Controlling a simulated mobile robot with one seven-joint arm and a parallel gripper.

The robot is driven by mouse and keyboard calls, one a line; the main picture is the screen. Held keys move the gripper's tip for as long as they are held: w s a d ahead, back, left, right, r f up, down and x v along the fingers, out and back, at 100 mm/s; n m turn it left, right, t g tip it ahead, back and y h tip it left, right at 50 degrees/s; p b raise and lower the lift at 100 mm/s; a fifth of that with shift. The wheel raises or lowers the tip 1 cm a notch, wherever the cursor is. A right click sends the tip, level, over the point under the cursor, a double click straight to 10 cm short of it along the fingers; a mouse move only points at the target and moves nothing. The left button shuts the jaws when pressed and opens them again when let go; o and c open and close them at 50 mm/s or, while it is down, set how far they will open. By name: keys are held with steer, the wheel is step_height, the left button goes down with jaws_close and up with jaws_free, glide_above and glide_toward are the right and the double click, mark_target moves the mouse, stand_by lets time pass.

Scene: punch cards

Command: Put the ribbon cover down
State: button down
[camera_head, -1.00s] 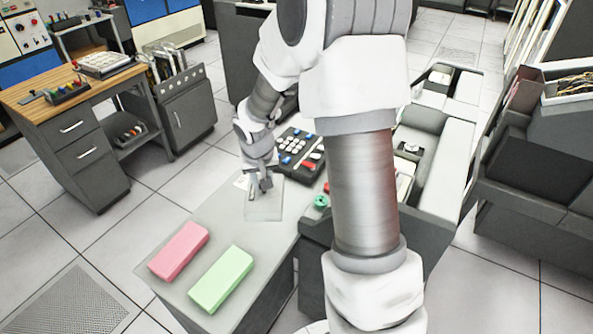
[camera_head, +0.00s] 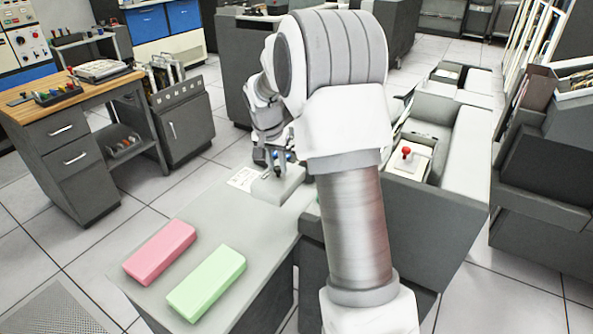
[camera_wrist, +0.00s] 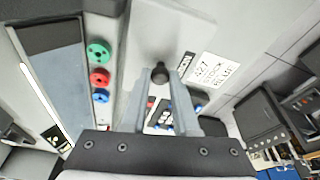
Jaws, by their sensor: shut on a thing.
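The ribbon cover (camera_head: 282,188) is a light grey, box-like piece over the far part of the grey desk top in the head view. In the wrist view it shows as a pale panel (camera_wrist: 165,25) with a small black knob (camera_wrist: 160,74). My gripper (camera_head: 278,168) is above the cover, with its fingers around the knob; the fingertips also show in the wrist view (camera_wrist: 160,78). My arm hides the cover's right side in the head view. I cannot tell whether its underside touches the desk.
A white printed card (camera_head: 243,178) lies left of the cover. Pink (camera_head: 160,252) and green (camera_head: 206,283) blocks lie on the near desk top (camera_head: 225,225), with bare desk between them and the cover. Green, red and blue round parts (camera_wrist: 99,76) lie left of the cover in the wrist view.

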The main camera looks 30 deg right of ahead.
steer(key=shift+w+d+f, duration=0.2)
steer(key=shift+f, duration=0.1)
steer(key=shift+f+b, duration=0.4)
step_height(320, 180, down, 9)
steer(key=shift+r+b, duration=0.1)
steer(key=shift+b, duration=0.95)
steer(key=shift+f, duration=0.25)
steer(key=c, duration=0.7)
jaws_free()
